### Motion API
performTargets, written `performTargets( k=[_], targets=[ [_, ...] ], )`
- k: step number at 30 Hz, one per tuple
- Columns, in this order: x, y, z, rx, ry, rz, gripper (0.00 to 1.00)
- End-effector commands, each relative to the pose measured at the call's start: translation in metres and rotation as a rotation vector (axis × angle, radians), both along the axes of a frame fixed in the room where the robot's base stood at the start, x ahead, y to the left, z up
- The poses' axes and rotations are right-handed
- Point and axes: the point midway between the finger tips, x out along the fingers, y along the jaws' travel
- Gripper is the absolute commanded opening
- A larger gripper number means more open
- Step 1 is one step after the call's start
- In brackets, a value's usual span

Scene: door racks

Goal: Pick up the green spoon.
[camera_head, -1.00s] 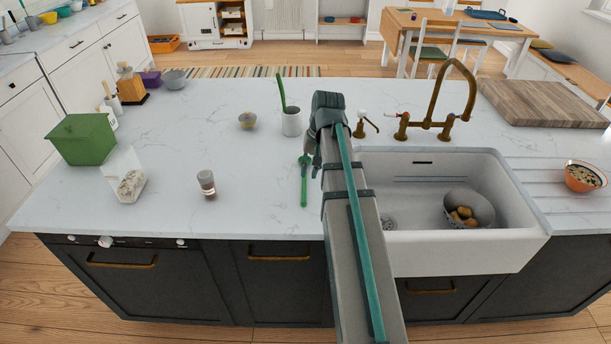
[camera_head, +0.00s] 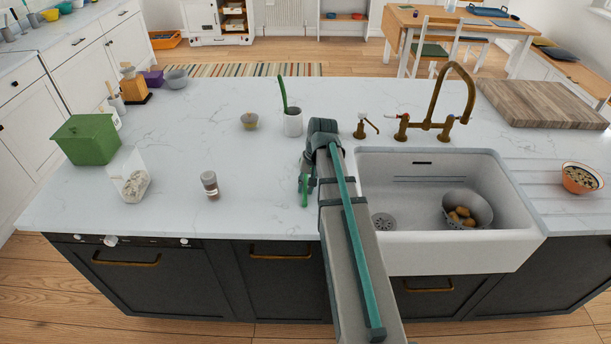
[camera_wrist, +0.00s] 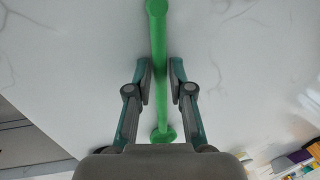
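The green spoon (camera_head: 305,199) lies on the white marble counter left of the sink, partly hidden by my gripper in the head view. In the wrist view the green spoon (camera_wrist: 161,100) runs from the top edge down between my fingers, with a rounded end at the top and a wider end at the bottom. My gripper (camera_wrist: 161,72) is open, with one finger on each side of the green handle. A narrow gap shows between each finger and the handle. In the head view my gripper (camera_head: 308,172) is low over the counter.
The sink (camera_head: 400,250) with a grey colander (camera_head: 480,207) is at right. A small jar (camera_head: 210,185), a clear container (camera_head: 132,180) and a green box (camera_head: 87,140) stand at left.

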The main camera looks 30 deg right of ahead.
Motion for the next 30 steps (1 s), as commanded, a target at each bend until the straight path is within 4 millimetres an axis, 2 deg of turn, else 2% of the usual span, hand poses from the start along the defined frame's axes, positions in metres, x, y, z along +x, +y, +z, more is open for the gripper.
performTargets(
  k=[6, 10, 11, 23, 30],
  targets=[
    [0.0001, 0.0002, -0.0005, 0.000, 0.000, 0.000, 0.21],
    [0.0001, 0.0002, -0.0004, 0.000, 0.000, 0.000, 0.01],
    [0.0001, 0.0002, -0.0004, 0.000, 0.000, 0.000, 0.00],
    [0.0002, 0.0001, 0.0005, 0.000, 0.000, 0.000, 0.00],
    [0.0007, 0.0000, 0.0080, -0.001, -0.001, 0.001, 0.00]
  ],
)
